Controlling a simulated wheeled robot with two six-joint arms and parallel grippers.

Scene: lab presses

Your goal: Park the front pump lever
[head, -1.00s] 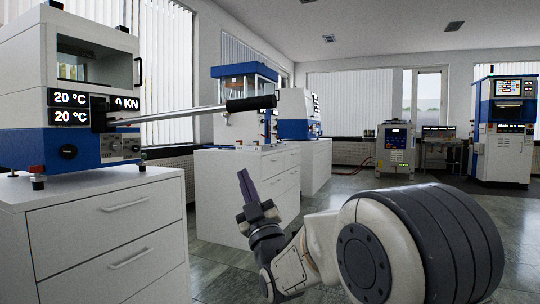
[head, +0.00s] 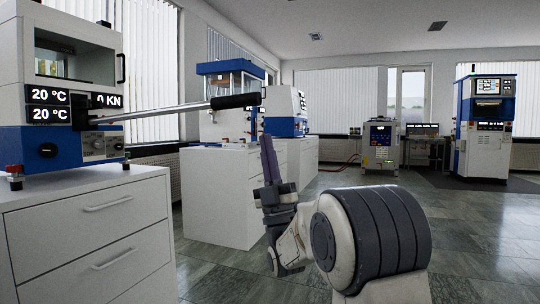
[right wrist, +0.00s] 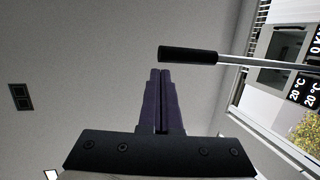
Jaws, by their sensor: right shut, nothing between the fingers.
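The front pump lever (head: 165,111) is a metal rod with a black grip (head: 236,101). It sticks out to the right from the front press (head: 52,149), close to level and rising slightly toward the grip. My right gripper (head: 267,145) is shut and empty, fingers pointing up, to the right of the grip and a little lower in the head view. My left gripper is not in view.
The press stands on a white drawer cabinet (head: 90,240). A second press (head: 230,90) stands on another white cabinet (head: 220,195) behind. A blue and white machine (head: 484,130) stands at the far right. Grey tiled floor (head: 470,225) is open at the right.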

